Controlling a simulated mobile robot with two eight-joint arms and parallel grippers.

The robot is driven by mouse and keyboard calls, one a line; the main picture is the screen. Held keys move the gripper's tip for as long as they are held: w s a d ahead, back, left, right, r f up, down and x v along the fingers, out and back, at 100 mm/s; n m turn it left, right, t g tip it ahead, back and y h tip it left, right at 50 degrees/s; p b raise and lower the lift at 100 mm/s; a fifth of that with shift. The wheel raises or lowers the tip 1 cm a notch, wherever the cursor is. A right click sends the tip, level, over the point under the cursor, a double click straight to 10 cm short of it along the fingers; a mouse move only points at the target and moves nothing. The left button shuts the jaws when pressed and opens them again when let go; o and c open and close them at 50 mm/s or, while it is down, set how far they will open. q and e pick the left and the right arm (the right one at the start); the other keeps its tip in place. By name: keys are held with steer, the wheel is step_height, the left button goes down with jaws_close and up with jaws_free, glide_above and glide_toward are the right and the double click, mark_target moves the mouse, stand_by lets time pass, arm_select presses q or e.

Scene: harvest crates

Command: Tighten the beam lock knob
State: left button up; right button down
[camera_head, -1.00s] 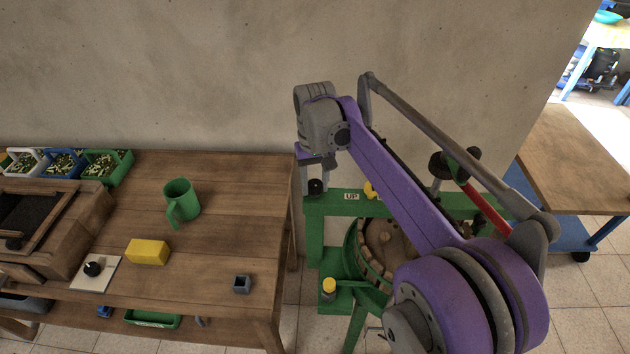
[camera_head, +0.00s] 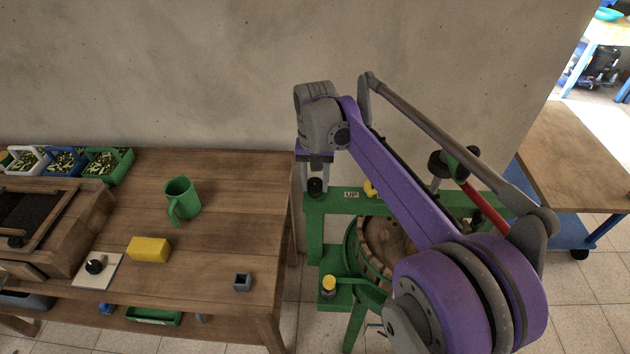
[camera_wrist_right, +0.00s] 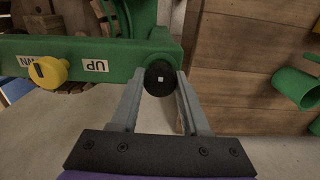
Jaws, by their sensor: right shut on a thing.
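The beam lock knob (camera_wrist_right: 160,78) is a round black knob with a small white mark, at the end of the green beam (camera_wrist_right: 120,55) in the right wrist view. My right gripper (camera_wrist_right: 160,82) is shut on it, one grey finger on each side. In the head view the knob (camera_head: 316,187) shows as a dark spot at the beam's left end, and my right gripper (camera_head: 314,180) comes down over it from above. The beam (camera_head: 335,202) bears a white "UP" label. My left gripper is not in view.
A yellow knob (camera_wrist_right: 48,72) sits on the beam beside the labels. The press basket (camera_head: 385,240) stands below the beam. The wooden table (camera_head: 225,220) at left holds a green mug (camera_head: 181,200), a yellow block (camera_head: 149,249) and a small grey cube (camera_head: 242,282).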

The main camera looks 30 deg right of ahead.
mark_target(315, 182)
steer(key=shift+r, duration=0.1)
steer(key=shift+c, duration=1.9)
jaws_free()
step_height(315, 182, up, 11)
steer(key=shift+p, duration=0.45)
